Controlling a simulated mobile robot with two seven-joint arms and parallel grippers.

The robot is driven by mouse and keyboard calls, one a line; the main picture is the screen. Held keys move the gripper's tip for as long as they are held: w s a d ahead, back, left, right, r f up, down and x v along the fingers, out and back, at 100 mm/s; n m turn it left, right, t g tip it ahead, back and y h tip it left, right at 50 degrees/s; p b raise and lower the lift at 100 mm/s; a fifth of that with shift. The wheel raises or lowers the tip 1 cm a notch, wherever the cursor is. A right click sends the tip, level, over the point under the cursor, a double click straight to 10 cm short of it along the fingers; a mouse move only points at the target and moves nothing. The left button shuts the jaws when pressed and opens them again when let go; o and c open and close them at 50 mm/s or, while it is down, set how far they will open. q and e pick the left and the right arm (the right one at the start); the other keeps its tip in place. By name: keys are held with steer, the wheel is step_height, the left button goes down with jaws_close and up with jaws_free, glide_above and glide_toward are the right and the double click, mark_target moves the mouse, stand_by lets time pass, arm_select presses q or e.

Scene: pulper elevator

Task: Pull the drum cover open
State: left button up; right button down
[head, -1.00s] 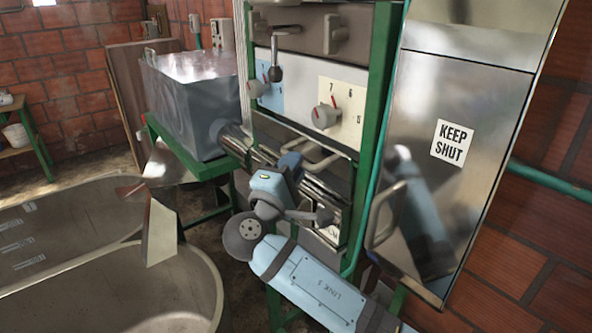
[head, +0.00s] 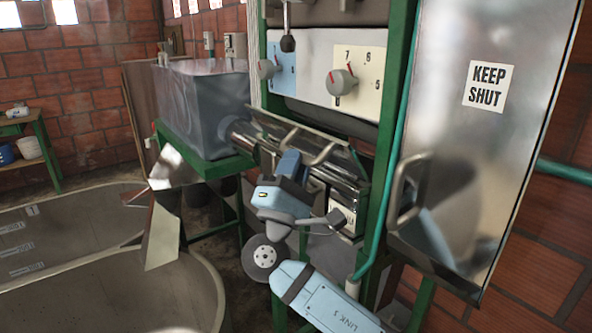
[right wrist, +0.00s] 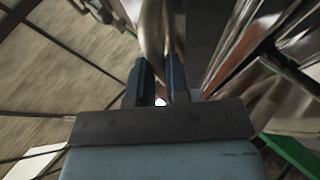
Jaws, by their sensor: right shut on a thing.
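The drum cover (head: 343,158) is a shiny curved metal flap under the dial panel, in the middle of the head view. It stands tilted out from the machine, with a pale bar handle (head: 324,153) on its front. My right gripper (head: 291,158) reaches up to the cover from below, shut on its handle. In the right wrist view, the two dark fingers (right wrist: 160,88) close around a pale bar (right wrist: 152,40). The fingertips are partly hidden in the head view. My left gripper is not in view.
A "KEEP SHUT" steel door (head: 470,150) with a handle stands at the right, beside a green frame post (head: 395,120). A grey tank (head: 200,110) stands on a green stand behind. A bent metal chute (head: 163,235) and large vats (head: 110,300) fill the lower left.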

steer(key=c, duration=1.1)
jaws_free()
steer(key=b+v, duration=0.3)
steer(key=v, duration=1)
steer(key=shift+s+f, duration=0.2)
steer(key=shift+s, duration=0.15)
